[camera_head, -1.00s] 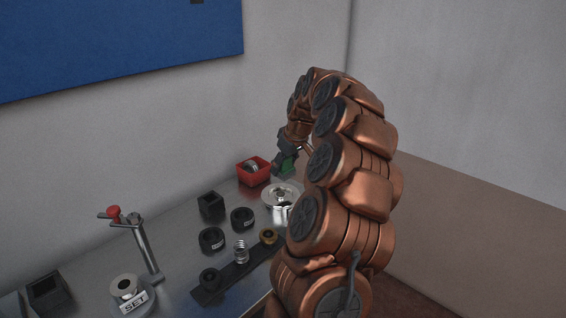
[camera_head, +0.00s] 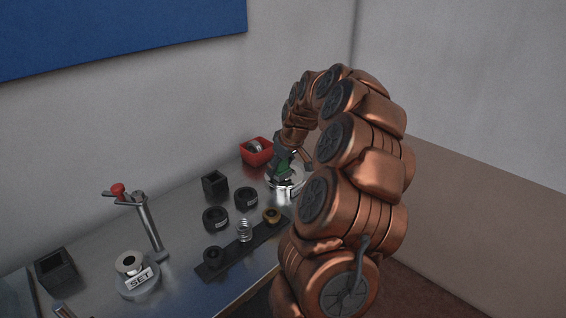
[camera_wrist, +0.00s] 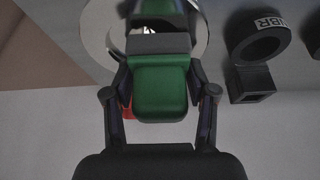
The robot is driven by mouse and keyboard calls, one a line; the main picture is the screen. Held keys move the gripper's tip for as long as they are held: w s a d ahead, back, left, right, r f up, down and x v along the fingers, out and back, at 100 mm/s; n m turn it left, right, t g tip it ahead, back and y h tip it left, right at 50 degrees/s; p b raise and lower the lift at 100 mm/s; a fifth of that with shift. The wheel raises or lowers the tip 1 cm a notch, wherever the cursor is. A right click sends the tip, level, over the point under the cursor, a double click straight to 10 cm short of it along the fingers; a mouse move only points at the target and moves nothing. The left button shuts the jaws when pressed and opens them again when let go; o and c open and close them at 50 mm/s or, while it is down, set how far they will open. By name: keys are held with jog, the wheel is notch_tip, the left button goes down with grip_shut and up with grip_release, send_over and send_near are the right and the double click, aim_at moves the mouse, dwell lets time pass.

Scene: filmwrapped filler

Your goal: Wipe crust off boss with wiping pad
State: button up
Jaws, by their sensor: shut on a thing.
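My gripper (camera_wrist: 163,92) is shut on the wiping pad (camera_wrist: 161,95), a green block with a grey band, in the wrist view. In the head view my gripper (camera_head: 284,160) holds the green pad over a shiny round metal part (camera_head: 291,185) on the bench. The metal part's bright rim (camera_wrist: 98,34) shows around the pad in the wrist view. The boss at its middle is mostly hidden by the pad and gripper. I cannot make out any crust, nor tell whether the pad touches the boss.
A red bin (camera_head: 256,157) stands behind the metal part. A black square cup (camera_head: 214,190) and black rings (camera_head: 246,198) lie to its left. A dark strip (camera_head: 222,262) bears a spring (camera_head: 244,231) and rings. A clamp stand (camera_head: 149,223) and a SET-labelled part (camera_head: 138,281) are further left.

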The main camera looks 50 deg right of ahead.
jog(key=shift+a, duration=0.4)
jog(key=shift+r+p, duration=0.1)
jog(key=shift+p, duration=0.35)
jog(key=shift+d+f, duration=0.2)
jog(key=shift+d, duration=0.05)
jog(key=shift+d+b, duration=0.35)
jog(key=shift+d, duration=1.3)
jog(key=shift+d+r, duration=0.2)
jog(key=shift+d, duration=0.1)
jog(key=shift+a+r+p, duration=0.1)
jog(key=shift+r+p, duration=0.45)
jog(key=shift+r, duration=3.55)
